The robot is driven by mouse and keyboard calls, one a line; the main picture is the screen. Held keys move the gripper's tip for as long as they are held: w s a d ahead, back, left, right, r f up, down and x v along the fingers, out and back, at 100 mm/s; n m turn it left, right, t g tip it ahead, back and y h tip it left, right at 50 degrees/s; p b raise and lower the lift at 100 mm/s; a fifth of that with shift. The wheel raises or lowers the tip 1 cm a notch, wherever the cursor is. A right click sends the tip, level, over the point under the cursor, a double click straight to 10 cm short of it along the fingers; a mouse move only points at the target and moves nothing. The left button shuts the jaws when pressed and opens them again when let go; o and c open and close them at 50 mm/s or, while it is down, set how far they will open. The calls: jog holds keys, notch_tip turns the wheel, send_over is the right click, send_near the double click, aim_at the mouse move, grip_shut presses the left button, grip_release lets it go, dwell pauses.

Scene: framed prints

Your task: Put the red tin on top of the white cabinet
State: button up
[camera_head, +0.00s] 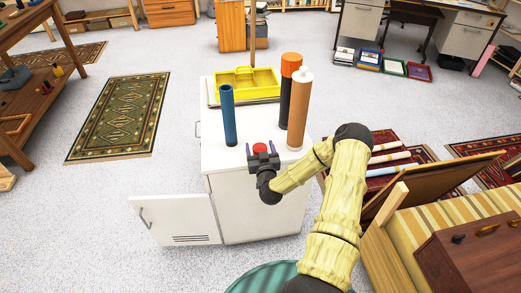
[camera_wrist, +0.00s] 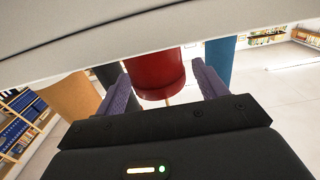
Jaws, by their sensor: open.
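The white cabinet (camera_head: 225,165) stands in the middle with its door (camera_head: 178,220) swung open to the left. The red tin (camera_head: 259,148) is at the front edge of the cabinet top. My gripper (camera_head: 260,152) is open at that edge, its purple fingers on either side of the tin. In the wrist view, the red tin (camera_wrist: 157,75) appears between the spread fingers of my gripper (camera_wrist: 160,88), with gaps on both sides. A pale band, seemingly the cabinet, hides one end of the tin there, so its contact with the top cannot be seen.
On the cabinet top, a blue tube (camera_head: 228,115) stands left of the tin, and a brown tube (camera_head: 299,112) and a dark orange-capped tube (camera_head: 288,90) stand right. A yellow tray (camera_head: 246,83) lies behind. A wooden box (camera_head: 480,250) is at right.

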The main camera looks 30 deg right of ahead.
jog(key=shift+r, duration=0.2)
jog(key=shift+s+a+f, duration=0.1)
jog(key=shift+s, duration=0.2)
jog(key=v, duration=1.1)
jog(key=shift+s, duration=0.25)
jog(key=shift+w, duration=0.15)
